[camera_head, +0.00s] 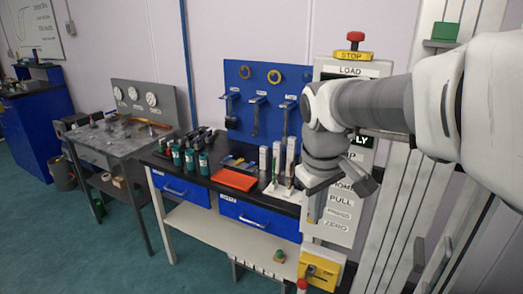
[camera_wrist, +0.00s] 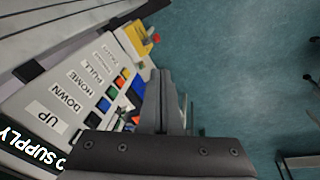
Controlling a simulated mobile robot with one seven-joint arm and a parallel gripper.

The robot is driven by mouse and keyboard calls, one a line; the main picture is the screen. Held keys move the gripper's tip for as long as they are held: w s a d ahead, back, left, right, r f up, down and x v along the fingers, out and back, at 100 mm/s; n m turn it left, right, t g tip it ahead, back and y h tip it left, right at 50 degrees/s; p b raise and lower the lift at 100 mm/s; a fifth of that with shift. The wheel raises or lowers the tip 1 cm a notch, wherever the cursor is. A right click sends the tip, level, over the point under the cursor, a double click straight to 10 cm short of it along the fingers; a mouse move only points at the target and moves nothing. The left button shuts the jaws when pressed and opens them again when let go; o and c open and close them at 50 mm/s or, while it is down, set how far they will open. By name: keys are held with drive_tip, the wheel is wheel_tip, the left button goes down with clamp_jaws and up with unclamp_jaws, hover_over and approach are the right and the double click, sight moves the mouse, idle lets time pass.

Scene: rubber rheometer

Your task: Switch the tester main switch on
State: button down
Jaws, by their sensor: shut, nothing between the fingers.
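The tester's control panel (camera_head: 340,218) is a tall pale column with labels including LOAD, HOME, PULL and ZERO. A yellow switch box (camera_head: 320,268) with a dark knob-like part sits below it; its label and switch position are too small to read. In the wrist view the yellow box (camera_wrist: 140,38) is at the panel's far end, beyond the coloured buttons. My gripper (camera_head: 314,212) is in front of the panel's lower part, above the yellow box. Its fingers (camera_wrist: 172,85) are shut and empty, and cover part of the panel. Contact with the panel cannot be told.
A red emergency stop (camera_head: 352,47) tops the panel. To the left is a black-topped bench (camera_head: 270,199) with bottles, a red tray (camera_head: 233,179) and white holders. Metal uprights (camera_head: 394,215) stand right of the panel. The green floor (camera_wrist: 240,70) beside the panel looks clear.

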sight(304, 280)
drive_tip(key=w+a+f+n+g+b, duration=0.1)
drive_tip(key=w+a+f+n+b, duration=0.1)
drive_tip(key=w+f, duration=0.3)
drive_tip(key=w+a+f+n+g+h+b, duration=0.1)
drive_tip(key=w+f+b, duration=0.4)
drive_tip(key=f, duration=0.8)
drive_tip(key=w+a+f+n+g+b, duration=0.1)
drive_tip(key=w+a+f+n+b, duration=0.2)
drive_tip(key=w+f, duration=0.3)
wheel_tip(304, 280, down, 4)
drive_tip(key=shift+w+a+r+n+g+h+b, duration=0.2)
drive_tip(key=shift+w+n+g+h+b, duration=0.15)
drive_tip(key=shift+n, duration=0.25)
drive_tip(key=s+d+f+b, duration=0.2)
drive_tip(key=d+f, duration=0.3)
drive_tip(key=f, duration=0.5)
drive_tip(key=shift+s+d+f+b, duration=0.15)
drive_tip(key=shift+s+d+b, duration=0.25)
